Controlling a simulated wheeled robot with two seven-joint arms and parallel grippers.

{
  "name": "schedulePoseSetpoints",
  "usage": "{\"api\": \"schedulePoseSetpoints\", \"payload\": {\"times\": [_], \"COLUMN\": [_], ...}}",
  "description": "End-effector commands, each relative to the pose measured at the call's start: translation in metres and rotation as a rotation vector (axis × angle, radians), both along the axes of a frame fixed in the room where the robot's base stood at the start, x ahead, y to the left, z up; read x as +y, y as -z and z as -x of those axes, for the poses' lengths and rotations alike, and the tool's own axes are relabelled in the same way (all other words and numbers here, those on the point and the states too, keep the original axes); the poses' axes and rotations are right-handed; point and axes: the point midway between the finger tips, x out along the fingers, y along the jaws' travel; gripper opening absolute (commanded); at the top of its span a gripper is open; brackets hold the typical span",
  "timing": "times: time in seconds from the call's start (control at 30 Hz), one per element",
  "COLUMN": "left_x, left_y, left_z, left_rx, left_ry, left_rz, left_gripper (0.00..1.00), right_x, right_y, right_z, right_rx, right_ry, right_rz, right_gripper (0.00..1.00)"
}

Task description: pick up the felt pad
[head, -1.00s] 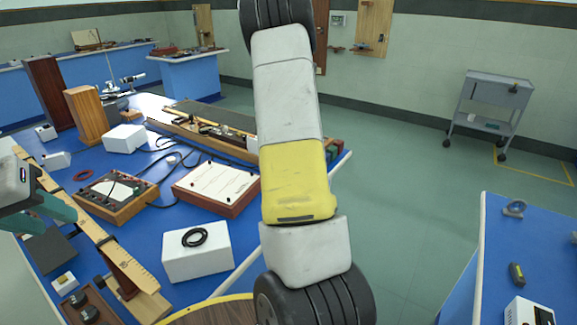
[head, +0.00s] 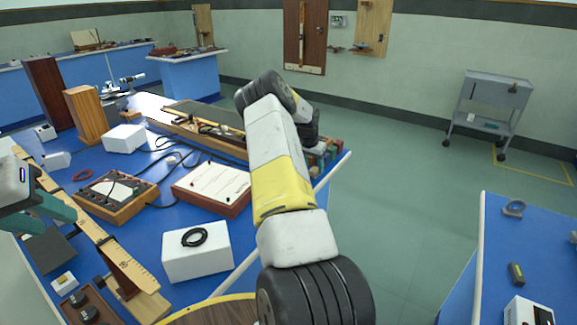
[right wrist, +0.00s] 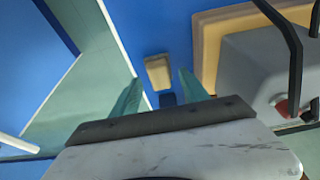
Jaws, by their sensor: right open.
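In the right wrist view a small tan block (right wrist: 158,72) lies on the blue table between my right fingertips, near the white table edge. A small dark blue piece (right wrist: 168,98) shows just below it. I cannot tell for sure which of these is the felt pad. My right gripper (right wrist: 160,77) is open, with nothing held between its teal fingers.
A wooden frame (right wrist: 208,50) with a grey box lies close right of my right fingers. A white box (head: 197,262) with a black ring and a wooden meter (head: 116,202) stand nearer.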

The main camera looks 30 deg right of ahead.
Motion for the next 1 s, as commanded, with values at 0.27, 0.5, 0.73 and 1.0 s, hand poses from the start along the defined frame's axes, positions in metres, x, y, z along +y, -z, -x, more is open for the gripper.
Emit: {"api": "schedulePoseSetpoints", "payload": {"times": [0.27,0.5,0.73,1.0], "left_x": [0.0,0.0,0.0,0.0], "left_y": [0.0,0.0,0.0,0.0], "left_z": [0.0,0.0,0.0,0.0], "left_rx": [0.0,0.0,0.0,0.0], "left_ry": [0.0,0.0,0.0,0.0], "left_rz": [0.0,0.0,0.0,0.0], "left_gripper": [0.36,0.36,0.36,0.36], "right_x": [-0.0021,-0.0019,-0.0018,-0.002], "right_y": [0.0068,0.0067,0.0064,0.0009], "right_z": [-0.0008,-0.0009,-0.0009,-0.0014], "right_rx": [0.0,-0.001,-0.001,-0.002], "right_ry": [0.001,0.0,0.0,0.0], "right_rz": [0.0,0.0,0.0,0.0], "right_gripper": [0.53,0.13,0.0,0.0]}}
